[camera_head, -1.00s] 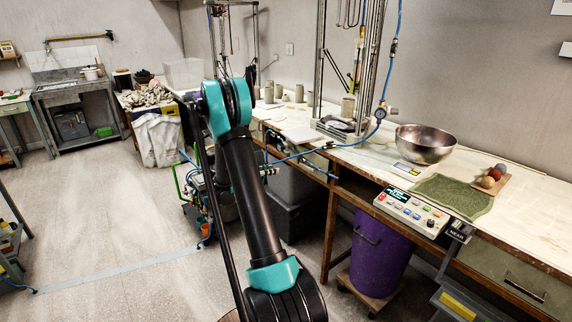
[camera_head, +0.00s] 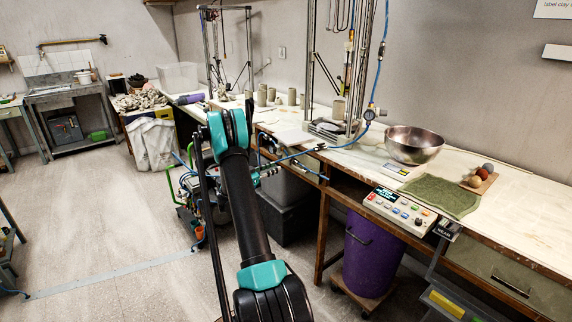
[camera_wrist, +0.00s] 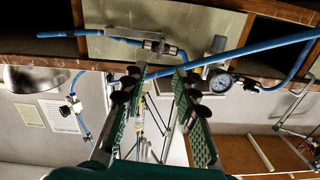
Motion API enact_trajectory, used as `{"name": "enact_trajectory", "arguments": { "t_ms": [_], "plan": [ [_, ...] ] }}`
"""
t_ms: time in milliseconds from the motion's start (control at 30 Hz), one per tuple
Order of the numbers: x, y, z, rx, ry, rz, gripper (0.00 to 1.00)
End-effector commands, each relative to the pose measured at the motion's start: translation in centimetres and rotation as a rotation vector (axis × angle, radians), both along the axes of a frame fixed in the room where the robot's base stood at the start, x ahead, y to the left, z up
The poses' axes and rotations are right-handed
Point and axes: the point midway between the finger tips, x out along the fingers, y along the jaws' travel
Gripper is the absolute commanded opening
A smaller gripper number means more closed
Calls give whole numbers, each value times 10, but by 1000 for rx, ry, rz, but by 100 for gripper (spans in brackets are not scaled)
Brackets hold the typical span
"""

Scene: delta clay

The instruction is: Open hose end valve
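In the wrist view, which looks upside down, a blue hose (camera_wrist: 120,40) carries a metal fitting (camera_wrist: 160,47) that looks like the hose end valve. It is near the bench edge, and its handle position is too small to tell. My gripper (camera_wrist: 158,78) is open and empty, with its two green-padded fingers spread below the fitting in the picture. The fingers appear apart from it. In the head view, the blue hose (camera_head: 300,153) runs along the bench front, and my arm mostly hides the gripper.
A pressure gauge (camera_wrist: 222,82) and a thicker blue hose (camera_wrist: 265,53) are close to the right finger in the wrist view. The bench (camera_head: 345,165) holds a metal bowl (camera_head: 413,144) and a control box (camera_head: 400,209). A purple bin (camera_head: 370,255) stands beneath.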

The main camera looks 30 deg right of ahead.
Motion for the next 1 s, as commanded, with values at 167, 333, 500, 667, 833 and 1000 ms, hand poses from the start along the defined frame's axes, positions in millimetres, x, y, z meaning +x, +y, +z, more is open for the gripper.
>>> {"name": "enact_trajectory", "arguments": {
  "t_ms": [167,333,500,667,833,1000],
  "plan": [
    [3,-37,0,0,0,-4,29],
    [7,-63,0,0,0,-2,29],
    [8,-79,0,0,0,-2,29],
    [9,-84,0,0,0,0,29],
    [9,-84,0,1,0,0,29],
    [9,-84,0,1,0,0,14]
  ]
}}
